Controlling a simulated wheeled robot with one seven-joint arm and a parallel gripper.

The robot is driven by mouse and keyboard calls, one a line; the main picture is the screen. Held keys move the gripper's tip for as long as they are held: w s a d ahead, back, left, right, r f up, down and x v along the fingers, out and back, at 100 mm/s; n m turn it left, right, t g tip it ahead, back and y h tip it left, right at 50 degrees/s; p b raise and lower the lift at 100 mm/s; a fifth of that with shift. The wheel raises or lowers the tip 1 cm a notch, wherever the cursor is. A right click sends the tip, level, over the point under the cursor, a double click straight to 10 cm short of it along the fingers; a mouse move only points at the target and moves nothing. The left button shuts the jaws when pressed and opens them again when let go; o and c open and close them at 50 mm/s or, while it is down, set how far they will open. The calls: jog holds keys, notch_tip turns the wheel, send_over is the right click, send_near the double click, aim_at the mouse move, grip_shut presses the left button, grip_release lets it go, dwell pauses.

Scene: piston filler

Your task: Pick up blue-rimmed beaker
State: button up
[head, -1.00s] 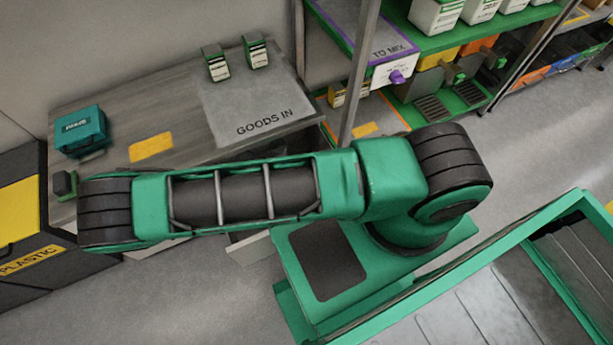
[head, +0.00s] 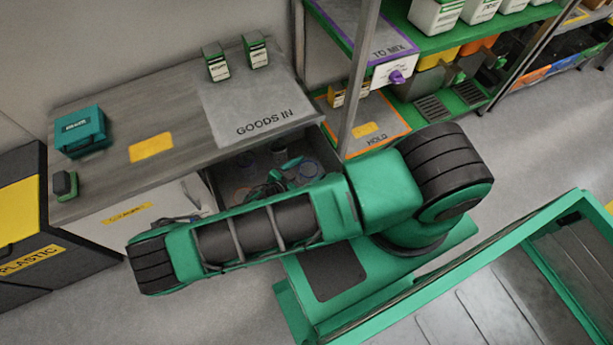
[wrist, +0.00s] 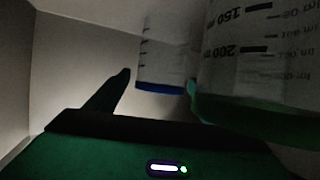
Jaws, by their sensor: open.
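The blue-rimmed beaker (wrist: 163,55) is clear with dark graduation marks. In the wrist view it stands ahead of my gripper (wrist: 158,78), its blue rim towards the bottom of the picture. The left finger is apart from it on the left. The right finger is mostly hidden by or blends with a larger green-rimmed beaker (wrist: 258,75) close on the right. No grip on either beaker shows. In the head view my gripper (head: 287,170) is down among clear vessels in an open drawer (head: 222,165); which one has the blue rim is unclear there.
Pale drawer walls (wrist: 75,60) close in on the left in the wrist view. The worktop (head: 120,175) above holds a teal box (head: 80,132), two small cartons and a GOODS IN mat (head: 235,105). A shelf post (head: 362,75) stands right of the drawer.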

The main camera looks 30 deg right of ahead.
jog(key=shift+d, duration=0.1)
jog(key=c, duration=1.4)
jog(key=shift+c, duration=0.2)
